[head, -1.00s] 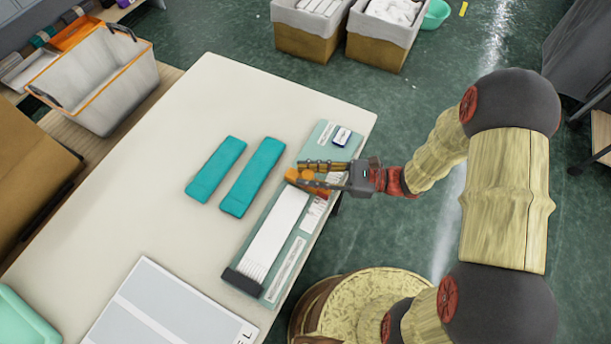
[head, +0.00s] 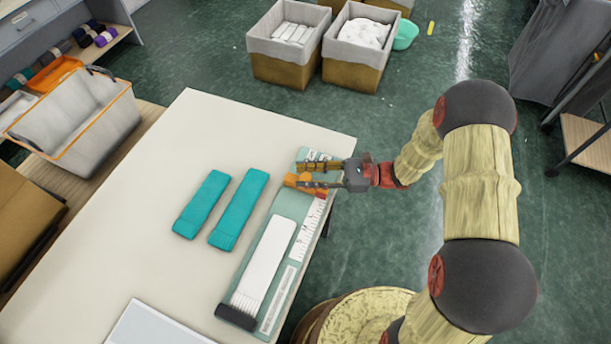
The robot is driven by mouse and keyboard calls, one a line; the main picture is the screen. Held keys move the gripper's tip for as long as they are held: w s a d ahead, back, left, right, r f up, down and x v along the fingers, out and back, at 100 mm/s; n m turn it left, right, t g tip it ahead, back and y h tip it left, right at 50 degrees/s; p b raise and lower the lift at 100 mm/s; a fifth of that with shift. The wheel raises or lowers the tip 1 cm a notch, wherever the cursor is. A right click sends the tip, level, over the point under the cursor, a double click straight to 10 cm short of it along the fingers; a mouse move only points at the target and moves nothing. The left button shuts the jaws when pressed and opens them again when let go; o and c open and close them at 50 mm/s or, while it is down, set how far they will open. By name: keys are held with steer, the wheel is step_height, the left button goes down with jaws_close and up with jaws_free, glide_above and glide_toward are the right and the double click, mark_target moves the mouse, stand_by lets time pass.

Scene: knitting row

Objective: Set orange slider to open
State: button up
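The orange slider (head: 291,181) sits across a pale green board (head: 290,206), close to the board's far end. My gripper (head: 303,175) reaches in from the right with one finger on each side of the slider's orange body. It appears shut on the slider, though the fingers partly hide the contact. A white strip (head: 268,250) lies along the board below the slider, with bare green between them. A black end block (head: 235,317) closes the near end. A small label (head: 318,156) at the far end is partly hidden by my gripper.
Two teal knitted pieces (head: 202,204) (head: 239,209) lie left of the board on the cream table (head: 140,250). A white panel (head: 150,325) lies at the near edge. A basket (head: 80,125) stands left, and two lined boxes (head: 288,45) (head: 357,45) stand on the floor beyond.

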steer(key=shift+o, duration=1.2)
steer(key=shift+d, duration=0.15)
steer(key=d, duration=1.1)
steer(key=shift+d, duration=0.4)
